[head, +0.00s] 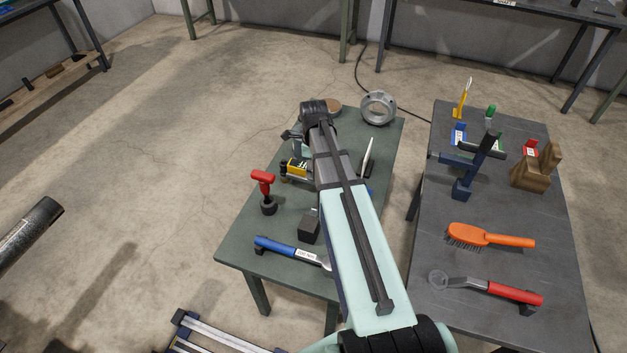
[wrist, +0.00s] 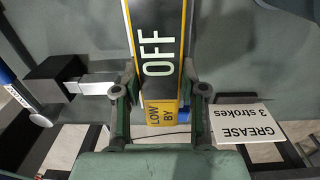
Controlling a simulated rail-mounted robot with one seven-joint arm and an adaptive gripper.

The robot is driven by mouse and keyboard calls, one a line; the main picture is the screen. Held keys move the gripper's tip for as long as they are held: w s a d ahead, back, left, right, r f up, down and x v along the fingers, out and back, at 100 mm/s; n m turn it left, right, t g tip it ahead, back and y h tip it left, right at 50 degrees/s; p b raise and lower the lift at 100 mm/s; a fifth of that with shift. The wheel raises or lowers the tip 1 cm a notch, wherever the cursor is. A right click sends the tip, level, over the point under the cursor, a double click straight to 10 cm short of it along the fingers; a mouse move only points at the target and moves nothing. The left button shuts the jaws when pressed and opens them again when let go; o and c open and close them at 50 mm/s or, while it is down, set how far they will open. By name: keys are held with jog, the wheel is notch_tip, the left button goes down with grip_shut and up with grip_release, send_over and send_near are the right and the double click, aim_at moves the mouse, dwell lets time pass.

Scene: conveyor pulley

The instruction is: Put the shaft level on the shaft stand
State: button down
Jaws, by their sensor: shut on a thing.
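The shaft level is a long dark bar with yellow edges and the words OFF and LOW BY. In the wrist view the shaft level (wrist: 157,50) lies between both fingers of my gripper (wrist: 160,92), which is shut on it. What looks like the shaft stand (head: 462,189), dark blue with a slanted dark bar, stands on the grey table at right.
The green table (head: 245,237) also bears a red-handled tool (head: 263,190), a dark block (head: 308,230), a blue-handled wrench (head: 290,249), a metal ring (head: 378,107) and a grease card (wrist: 243,122). The grey table (head: 425,285) bears an orange brush (head: 490,236), a red-handled wrench (head: 500,290) and a brown block (head: 535,168). A gap separates the tables.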

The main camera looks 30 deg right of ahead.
jog(key=shift+f, duration=3.15)
jog(key=c, duration=0.7)
grip_release()
jog(key=shift+f, duration=0.15)
jog(key=shift+o, duration=0.2)
notch_tip(320, 180, up, 12)
jog(key=shift+r+b, duration=0.2)
jog(key=shift+b, duration=0.15)
